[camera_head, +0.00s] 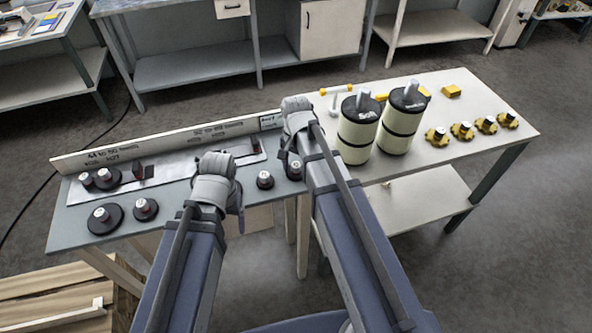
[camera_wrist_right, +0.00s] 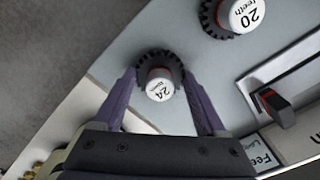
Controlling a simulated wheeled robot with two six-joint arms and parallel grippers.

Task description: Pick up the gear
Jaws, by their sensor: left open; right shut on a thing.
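My right gripper (camera_wrist_right: 160,88) is shut on a dark toothed gear (camera_wrist_right: 146,62) with a white cap marked 24 teeth, seen in the right wrist view. One finger is on each side of it. In the head view this gear (camera_head: 294,171) shows beside my right wrist, over the right end of the grey bench; I cannot tell whether it touches the surface. A 20-teeth gear (camera_wrist_right: 210,22) lies near it, apart. My left gripper (camera_head: 236,210) is open over the bench's front, left of another gear (camera_head: 265,181); its fingers are mostly hidden behind the wrist.
Several more gears (camera_head: 105,219) stand on the left of the grey bench (camera_head: 75,238). A low labelled board (camera_head: 170,140) runs along its back. A red-tipped lever (camera_wrist_right: 272,100) sits in a slot plate. Two cream rolls (camera_head: 357,133) and several yellow parts (camera_head: 462,131) stand on the right table.

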